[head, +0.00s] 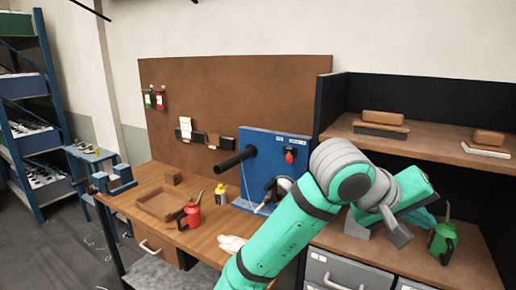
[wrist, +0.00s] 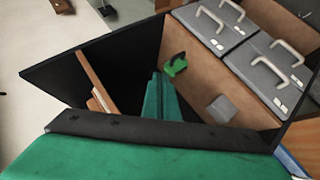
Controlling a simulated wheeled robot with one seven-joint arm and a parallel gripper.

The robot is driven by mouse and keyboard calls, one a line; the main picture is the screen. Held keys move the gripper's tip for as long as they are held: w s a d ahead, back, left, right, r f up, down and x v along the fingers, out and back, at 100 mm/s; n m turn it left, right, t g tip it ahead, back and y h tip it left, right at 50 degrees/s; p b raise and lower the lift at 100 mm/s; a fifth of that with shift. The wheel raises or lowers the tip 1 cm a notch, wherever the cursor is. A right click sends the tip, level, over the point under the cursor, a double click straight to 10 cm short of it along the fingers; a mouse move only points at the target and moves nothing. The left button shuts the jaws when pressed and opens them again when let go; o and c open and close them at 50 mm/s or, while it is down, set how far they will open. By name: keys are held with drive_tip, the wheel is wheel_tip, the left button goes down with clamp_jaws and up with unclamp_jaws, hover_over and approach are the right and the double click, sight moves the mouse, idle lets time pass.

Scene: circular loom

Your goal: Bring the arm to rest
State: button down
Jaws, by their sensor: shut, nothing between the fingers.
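My green and grey arm rises from the bottom of the head view and bends over the right part of the bench. My gripper (wrist: 157,80) shows in the wrist view as narrow teal fingers close together beyond a black edge, with nothing visible held. In the head view, the gripper is partly hidden behind my own arm. It is over the bench area under the shelf. A green oil can (head: 443,240) stands to its right; it also shows in the wrist view (wrist: 176,66). A grey block (wrist: 222,108) lies on the bench to the other side.
A shelf (head: 447,160) with brown-topped brushes is behind and above the arm. Grey drawers (head: 340,272) are below. A blue panel (head: 262,150) with a black rod, a red oil can (head: 191,215) and a wooden tray (head: 160,204) are on the left bench (head: 205,238).

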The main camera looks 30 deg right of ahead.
drive_tip(key=w+a+f+n+t+h, duration=0.2)
drive_tip(key=w+f+n+t+h, duration=0.15)
drive_tip(key=w+f, duration=0.4)
drive_tip(key=w+a+f+n+t+h, duration=0.35)
drive_tip(key=w+f, duration=0.25)
drive_tip(key=w, duration=0.2)
drive_tip(key=w+a+f+n+t+y, duration=0.25)
drive_tip(key=a+f+t, duration=0.25)
drive_tip(key=a+f, duration=0.35)
drive_tip(key=w+a+f+n+t+y, duration=0.2)
drive_tip(key=a+f+n+t+y, duration=0.15)
drive_tip(key=a+f, duration=0.5)
drive_tip(key=s+a+f+n+t+y, duration=0.1)
drive_tip(key=s+a+f+t+y, duration=0.1)
drive_tip(key=s+a+f+y, duration=0.4)
drive_tip(key=s+a+f+t+y, duration=0.1)
drive_tip(key=s+a+f, duration=0.2)
drive_tip(key=a+f, duration=0.55)
drive_tip(key=s+a+m+y, duration=0.2)
drive_tip(key=s+a, duration=0.4)
drive_tip(key=s, duration=0.4)
drive_tip(key=s+a+m+y, duration=0.3)
drive_tip(key=s+a, duration=0.4)
drive_tip(key=s, duration=0.3)
drive_tip(key=shift+a, duration=0.2)
